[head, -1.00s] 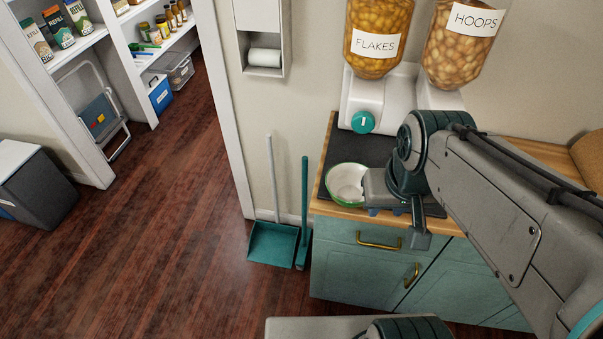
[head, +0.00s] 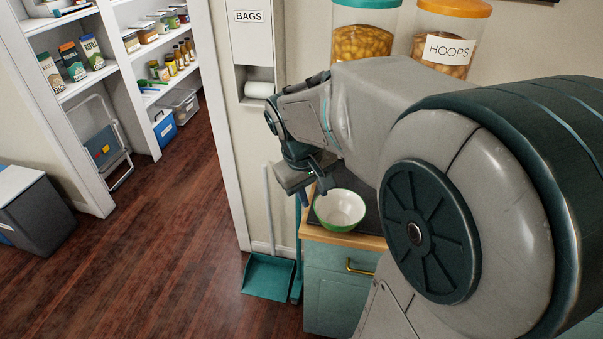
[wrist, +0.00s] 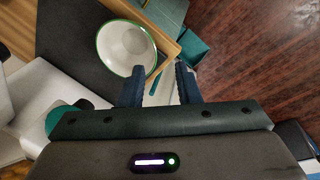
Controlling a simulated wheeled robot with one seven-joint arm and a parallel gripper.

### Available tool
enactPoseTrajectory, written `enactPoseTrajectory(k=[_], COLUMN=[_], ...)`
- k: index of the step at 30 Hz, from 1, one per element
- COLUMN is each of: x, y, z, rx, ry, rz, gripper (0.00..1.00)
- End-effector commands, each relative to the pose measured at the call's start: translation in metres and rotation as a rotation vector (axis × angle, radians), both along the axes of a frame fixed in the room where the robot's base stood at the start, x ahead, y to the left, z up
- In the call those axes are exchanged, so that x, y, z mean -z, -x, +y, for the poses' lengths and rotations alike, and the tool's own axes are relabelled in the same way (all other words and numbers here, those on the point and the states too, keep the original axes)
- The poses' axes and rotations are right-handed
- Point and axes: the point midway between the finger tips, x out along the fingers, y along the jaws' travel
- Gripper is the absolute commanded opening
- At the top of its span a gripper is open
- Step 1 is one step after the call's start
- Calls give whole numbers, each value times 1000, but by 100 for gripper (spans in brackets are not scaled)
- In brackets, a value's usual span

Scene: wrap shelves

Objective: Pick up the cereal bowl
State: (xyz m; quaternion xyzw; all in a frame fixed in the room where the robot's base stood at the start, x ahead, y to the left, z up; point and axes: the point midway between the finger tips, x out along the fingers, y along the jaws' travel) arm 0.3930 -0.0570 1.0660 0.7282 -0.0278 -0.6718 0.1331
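The cereal bowl (head: 340,209) is white inside with a green rim and outside. It stands upright and empty on the dark mat (head: 369,186) on the counter, near its left end. My gripper (head: 318,190) is above and to the left of the bowl in the head view. In the wrist view my gripper (wrist: 160,71) has its two dark blue fingers apart with nothing held between them. The bowl (wrist: 126,48) lies beyond the left finger there, which overlaps its rim in the picture. I cannot tell whether they touch.
The dispensers, one labelled HOOPS (head: 447,50), stand behind the bowl, partly hidden by my arm. A teal dustpan (head: 268,277) and brush stand on the floor left of the counter. Stocked shelves (head: 75,92) are at the left. The wooden floor (head: 180,230) between is clear.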

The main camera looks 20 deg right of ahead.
Motion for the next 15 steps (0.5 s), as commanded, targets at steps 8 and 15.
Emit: enactPoseTrajectory(k=[8,15], x=[18,59], y=[-31,-33], z=[-18,-30], rx=[-34,-32], ry=[55,57], rz=[55,60], gripper=[30,30])
